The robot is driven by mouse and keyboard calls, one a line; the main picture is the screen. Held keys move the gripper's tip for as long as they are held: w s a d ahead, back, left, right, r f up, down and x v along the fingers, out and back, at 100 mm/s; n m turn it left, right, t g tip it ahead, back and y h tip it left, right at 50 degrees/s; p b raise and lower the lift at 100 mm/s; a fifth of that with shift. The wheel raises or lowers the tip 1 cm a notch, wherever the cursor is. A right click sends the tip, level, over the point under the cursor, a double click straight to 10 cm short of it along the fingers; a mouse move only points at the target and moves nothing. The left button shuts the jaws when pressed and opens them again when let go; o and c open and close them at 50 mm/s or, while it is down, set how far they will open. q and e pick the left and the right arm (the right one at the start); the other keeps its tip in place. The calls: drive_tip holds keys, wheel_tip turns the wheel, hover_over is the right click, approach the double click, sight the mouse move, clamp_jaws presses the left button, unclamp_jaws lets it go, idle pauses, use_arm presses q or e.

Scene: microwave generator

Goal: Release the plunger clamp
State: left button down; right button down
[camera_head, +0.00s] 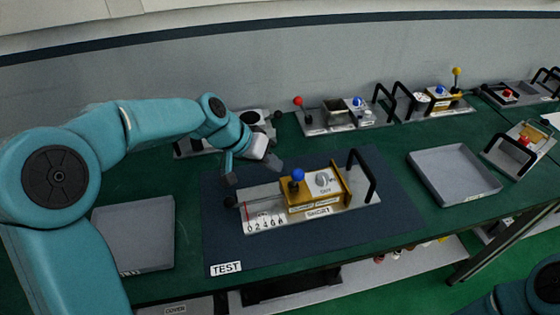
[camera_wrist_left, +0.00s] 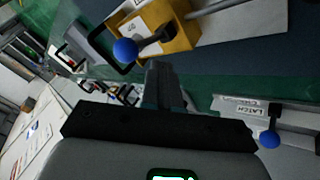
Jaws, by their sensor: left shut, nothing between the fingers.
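The plunger clamp is a yellow block (camera_head: 315,199) with a blue ball knob (camera_head: 298,175) on a pale metal base plate (camera_head: 345,206). A rod with a black ball end (camera_head: 230,202) projects from its left side, above a numbered scale. The unit sits on the dark blue mat (camera_head: 385,231) beside the TEST label. My left gripper (camera_wrist_left: 163,75) is shut and empty. In the head view it hangs above and behind the unit's left part, apart from the blue knob. The yellow block (camera_wrist_left: 175,30) and blue knob (camera_wrist_left: 126,51) also show in the left wrist view. My right gripper is out of view.
Empty grey trays stand on the green bench, one at left (camera_head: 133,235) and one at right (camera_head: 453,174). A black handle (camera_head: 365,178) rises at the unit's right end. Several other fixtures with coloured knobs line the back of the bench.

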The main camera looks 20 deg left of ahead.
sight(296, 180)
use_arm(q)
drive_tip(key=shift+t, duration=0.4)
drive_tip(key=d+b, duration=0.1)
drive_tip(key=s+d+b, duration=0.2)
drive_tip(key=d, duration=0.1)
drive_tip(key=shift+f, duration=0.25)
drive_tip(key=shift+f+y, duration=0.1)
drive_tip(key=shift+y, duration=0.2)
